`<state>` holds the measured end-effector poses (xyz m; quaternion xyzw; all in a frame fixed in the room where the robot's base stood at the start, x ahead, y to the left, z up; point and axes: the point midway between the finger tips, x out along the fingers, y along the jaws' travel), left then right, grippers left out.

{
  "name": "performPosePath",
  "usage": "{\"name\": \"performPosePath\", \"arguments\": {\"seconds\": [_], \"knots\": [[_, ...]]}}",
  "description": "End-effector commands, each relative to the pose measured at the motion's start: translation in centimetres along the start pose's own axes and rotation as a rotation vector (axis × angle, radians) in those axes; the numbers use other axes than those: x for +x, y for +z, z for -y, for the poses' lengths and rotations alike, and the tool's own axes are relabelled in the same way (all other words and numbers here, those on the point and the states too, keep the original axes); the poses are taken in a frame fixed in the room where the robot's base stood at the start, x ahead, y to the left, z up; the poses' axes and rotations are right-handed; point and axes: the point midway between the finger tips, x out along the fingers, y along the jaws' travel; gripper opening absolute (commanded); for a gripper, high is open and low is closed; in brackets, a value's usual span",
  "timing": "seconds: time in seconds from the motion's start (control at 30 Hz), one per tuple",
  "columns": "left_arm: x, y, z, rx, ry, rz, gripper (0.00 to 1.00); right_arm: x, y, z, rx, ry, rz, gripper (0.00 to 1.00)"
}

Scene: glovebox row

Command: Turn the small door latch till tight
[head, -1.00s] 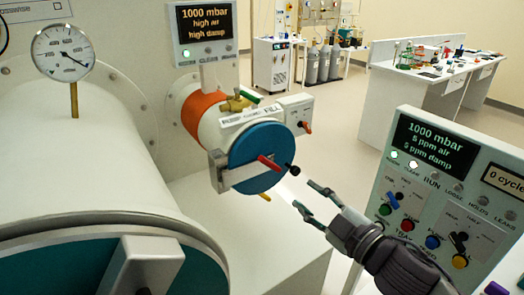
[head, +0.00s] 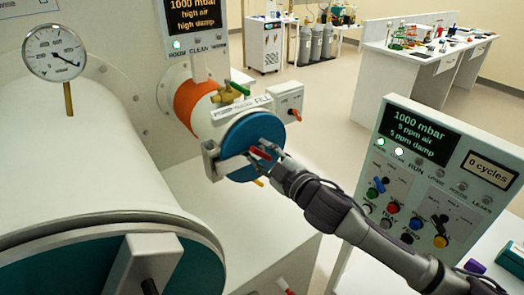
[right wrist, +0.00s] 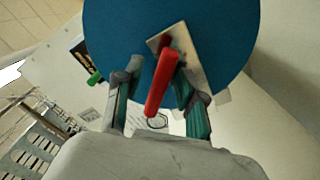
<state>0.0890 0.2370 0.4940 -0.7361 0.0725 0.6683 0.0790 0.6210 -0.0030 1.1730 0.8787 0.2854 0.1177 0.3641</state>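The small door (head: 238,140) is a blue disc on the end of a short white cylinder with an orange band. Its latch has a red handle (head: 260,153) on a pale metal bar. My right gripper (head: 264,152) is at the door face. In the right wrist view the red handle (right wrist: 161,82) stands between the two fingers, with a gap to each side. The bar (right wrist: 196,66) lies slanted across the blue disc (right wrist: 110,25) behind it. The right gripper is open around the handle. My left gripper is not in view.
A control panel (head: 418,135) with switches and a lit display stands right of my right arm. The large chamber (head: 90,150) with a gauge (head: 54,52) and a teal door (head: 60,270) fills the left. A small box (head: 288,99) sits beside the cylinder.

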Motion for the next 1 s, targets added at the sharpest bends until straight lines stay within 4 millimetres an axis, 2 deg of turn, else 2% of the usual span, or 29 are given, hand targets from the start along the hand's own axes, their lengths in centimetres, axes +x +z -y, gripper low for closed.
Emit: {"name": "performPosePath", "arguments": {"seconds": [0.27,0.5,1.0], "knots": [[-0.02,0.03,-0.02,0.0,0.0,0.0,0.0,0.17,-0.03,0.02,0.0,0.0,-0.001,0.4],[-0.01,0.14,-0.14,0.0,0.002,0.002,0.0,0.14,-0.02,0.01,0.0,0.0,-0.001,0.01],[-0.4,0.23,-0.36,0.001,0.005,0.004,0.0,0.14,-0.1,-0.05,0.066,0.0,-0.001,0.0]]}}
